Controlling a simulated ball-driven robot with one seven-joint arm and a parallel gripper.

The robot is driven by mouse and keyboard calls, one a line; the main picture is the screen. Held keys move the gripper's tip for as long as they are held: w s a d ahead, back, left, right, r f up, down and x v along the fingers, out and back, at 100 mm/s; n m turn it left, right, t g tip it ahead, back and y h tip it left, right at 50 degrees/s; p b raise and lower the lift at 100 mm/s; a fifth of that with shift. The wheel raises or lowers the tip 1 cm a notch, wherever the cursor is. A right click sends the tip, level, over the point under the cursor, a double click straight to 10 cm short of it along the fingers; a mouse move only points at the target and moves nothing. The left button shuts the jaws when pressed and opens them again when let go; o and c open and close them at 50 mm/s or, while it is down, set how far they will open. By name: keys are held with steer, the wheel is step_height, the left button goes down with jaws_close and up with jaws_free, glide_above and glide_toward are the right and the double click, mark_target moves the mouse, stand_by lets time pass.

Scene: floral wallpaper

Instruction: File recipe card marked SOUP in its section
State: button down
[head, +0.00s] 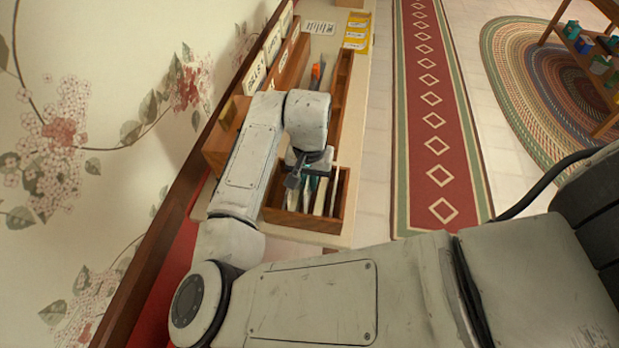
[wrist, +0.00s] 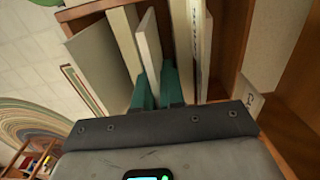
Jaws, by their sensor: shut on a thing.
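My gripper (head: 310,166) is low over the near end of a long wooden box on the counter. In the wrist view its teal fingers (wrist: 157,86) are shut on a thin white card (wrist: 149,42), which stands upright among other cards or thin books. No SOUP marking on it can be read. The wooden box (head: 345,205) holds several pale upright items in its near compartment. In the wrist view, a cream item (wrist: 203,50) with lettering along its edge stands to the right of the fingers, and a cream one (wrist: 124,42) to the left. My wrist hides part of the box.
Labelled white signs (head: 257,72) stand along the wall side. A wooden block (head: 222,140) sits left of the arm. Orange and dark items (head: 317,72) lie further along the box. Yellow cards (head: 357,30) and a printed sheet (head: 319,27) lie at the far end.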

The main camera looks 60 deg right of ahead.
steer(key=c, duration=1.1)
jaws_free()
steer(key=shift+c, duration=0.2)
steer(key=shift+r, duration=0.1)
step_height(320, 180, up, 11)
steer(key=shift+f+b, duration=0.2)
steer(key=shift+b, duration=0.1)
